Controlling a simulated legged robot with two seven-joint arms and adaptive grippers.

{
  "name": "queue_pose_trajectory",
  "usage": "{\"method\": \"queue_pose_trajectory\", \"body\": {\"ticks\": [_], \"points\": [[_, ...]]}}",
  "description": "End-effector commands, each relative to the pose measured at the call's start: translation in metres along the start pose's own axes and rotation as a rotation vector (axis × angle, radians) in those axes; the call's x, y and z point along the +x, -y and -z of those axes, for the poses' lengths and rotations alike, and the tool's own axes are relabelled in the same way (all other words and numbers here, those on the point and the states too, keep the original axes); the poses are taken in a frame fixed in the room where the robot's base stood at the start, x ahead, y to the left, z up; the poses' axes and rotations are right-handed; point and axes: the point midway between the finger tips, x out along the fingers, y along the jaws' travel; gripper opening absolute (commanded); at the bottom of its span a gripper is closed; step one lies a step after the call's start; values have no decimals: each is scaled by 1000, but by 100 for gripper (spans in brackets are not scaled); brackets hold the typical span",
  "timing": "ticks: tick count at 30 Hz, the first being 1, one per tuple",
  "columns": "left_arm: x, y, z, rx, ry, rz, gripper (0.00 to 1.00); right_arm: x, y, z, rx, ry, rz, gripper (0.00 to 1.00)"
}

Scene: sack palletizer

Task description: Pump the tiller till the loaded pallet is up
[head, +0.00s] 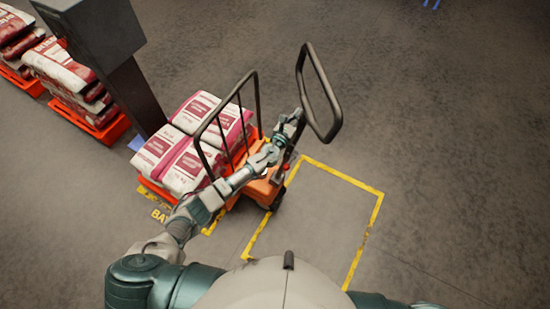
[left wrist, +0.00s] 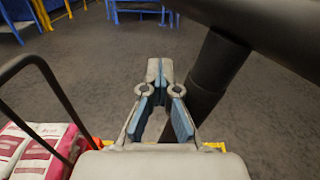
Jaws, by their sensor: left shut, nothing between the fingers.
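The tiller (head: 334,103) is a black loop handle on a dark shaft, rising tilted from the orange pallet truck (head: 262,190). My left gripper (head: 294,118) is beside the tiller's shaft, below the loop. In the left wrist view the gripper (left wrist: 160,72) has its fingertips together and empty; the dark tiller shaft (left wrist: 207,75) stands just right of them. I cannot tell whether they touch. The loaded pallet (head: 157,191) is orange and carries red-and-white sacks (head: 190,143), also in the left wrist view (left wrist: 38,150). Its height off the floor is unclear. My right gripper is out of view.
A black tubular rack (head: 225,105) stands between sacks and tiller. A dark grey post (head: 132,90) stands behind the sacks. More sack stacks on orange pallets (head: 108,130) are at far left. A yellow floor outline (head: 368,225) lies right of the truck; the floor there is clear.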

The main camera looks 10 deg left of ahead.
Motion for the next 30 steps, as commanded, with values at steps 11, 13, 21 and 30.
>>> {"method": "queue_pose_trajectory", "body": {"ticks": [11,13,21,30], "points": [[0,20,1,-1,2,2,0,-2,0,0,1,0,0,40],[0,20,1,-1,2,2,0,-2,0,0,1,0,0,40],[-1,64,14,-4,-1,7,0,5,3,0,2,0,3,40],[0,122,28,-3,0,5,0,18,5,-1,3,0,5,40]]}}
